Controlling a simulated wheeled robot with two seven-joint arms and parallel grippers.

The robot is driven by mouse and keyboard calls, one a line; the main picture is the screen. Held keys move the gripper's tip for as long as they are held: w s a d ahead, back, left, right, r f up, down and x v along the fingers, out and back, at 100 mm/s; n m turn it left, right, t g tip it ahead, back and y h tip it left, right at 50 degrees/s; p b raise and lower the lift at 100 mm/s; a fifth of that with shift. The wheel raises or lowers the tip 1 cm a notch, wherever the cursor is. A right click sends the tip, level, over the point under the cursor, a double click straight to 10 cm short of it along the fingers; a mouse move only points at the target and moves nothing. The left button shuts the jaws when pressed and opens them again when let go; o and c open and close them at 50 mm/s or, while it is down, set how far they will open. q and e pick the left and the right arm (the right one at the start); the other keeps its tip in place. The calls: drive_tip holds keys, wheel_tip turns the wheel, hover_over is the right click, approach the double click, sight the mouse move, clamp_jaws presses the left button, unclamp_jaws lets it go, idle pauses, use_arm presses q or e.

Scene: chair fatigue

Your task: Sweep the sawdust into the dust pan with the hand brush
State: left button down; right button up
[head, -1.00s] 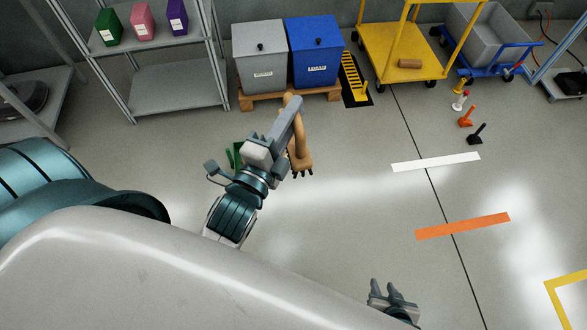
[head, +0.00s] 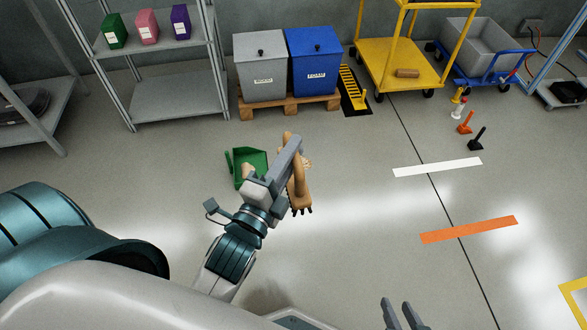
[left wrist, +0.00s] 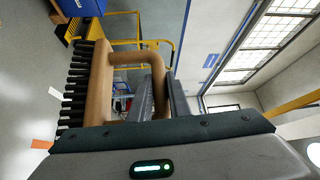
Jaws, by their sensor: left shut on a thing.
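The hand brush (head: 300,192) is tan with dark bristles. My left gripper (head: 291,146) is shut on its handle and holds it over the floor, right of the dust pan. In the left wrist view the brush (left wrist: 102,80) shows its bristles to the left, its looped handle between my fingers (left wrist: 162,92). The green dust pan (head: 252,160) lies on the floor, partly hidden by my left arm. A small tan patch (head: 307,162), perhaps sawdust, shows beside the brush. Another tan bit at the pan's edge is unclear. My right gripper (head: 403,316) is open and empty at the bottom edge.
A grey bin (head: 262,72) and a blue bin (head: 314,65) stand on a wooden pallet (head: 290,104) behind the pan. A yellow cart (head: 400,66) stands at the back right. Small coloured objects stand near it. The floor right of the brush is clear.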

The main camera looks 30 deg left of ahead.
idle(0.4)
use_arm(q)
drive_tip(key=w+r, duration=0.3)
drive_tip(key=w, duration=0.6)
drive_tip(key=shift+w+r, duration=0.3)
